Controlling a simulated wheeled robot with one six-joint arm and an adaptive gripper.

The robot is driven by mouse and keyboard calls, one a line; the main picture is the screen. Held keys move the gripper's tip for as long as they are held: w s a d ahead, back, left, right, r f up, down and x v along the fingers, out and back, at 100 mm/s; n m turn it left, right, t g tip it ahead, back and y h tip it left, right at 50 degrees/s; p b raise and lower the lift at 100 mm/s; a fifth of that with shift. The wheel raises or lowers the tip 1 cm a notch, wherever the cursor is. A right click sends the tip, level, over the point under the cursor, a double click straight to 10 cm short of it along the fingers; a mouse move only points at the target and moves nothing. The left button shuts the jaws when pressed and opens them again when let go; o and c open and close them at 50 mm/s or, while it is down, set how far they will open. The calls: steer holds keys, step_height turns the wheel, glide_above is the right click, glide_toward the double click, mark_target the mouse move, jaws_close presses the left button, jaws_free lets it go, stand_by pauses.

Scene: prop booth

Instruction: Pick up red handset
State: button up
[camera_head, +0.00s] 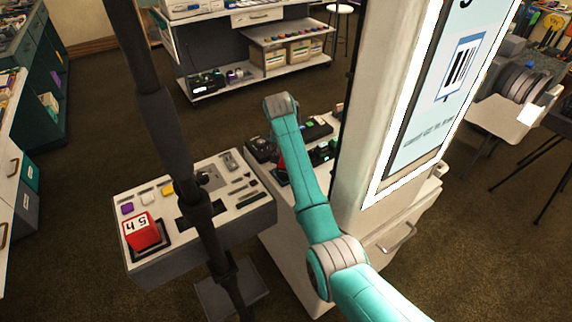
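My teal arm reaches up from the bottom right over the white counter, its far joint above the dark devices there. My gripper does not show; the arm's own links appear to hide it. A small red patch (281,160) shows at the left edge of my arm, among the dark devices on the counter. It may be part of the red handset, but too little shows to tell. A red block with upside-down lettering (142,232) sits in a dark frame on the grey console at the left; it does not look like a handset.
The grey console (150,268) with buttons and slots stands left of the counter. A dark upright pole (165,110) crosses in front of it. A tall white kiosk with a lit screen (455,75) rises right of my arm. Brown floor (110,110) lies open behind the console.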

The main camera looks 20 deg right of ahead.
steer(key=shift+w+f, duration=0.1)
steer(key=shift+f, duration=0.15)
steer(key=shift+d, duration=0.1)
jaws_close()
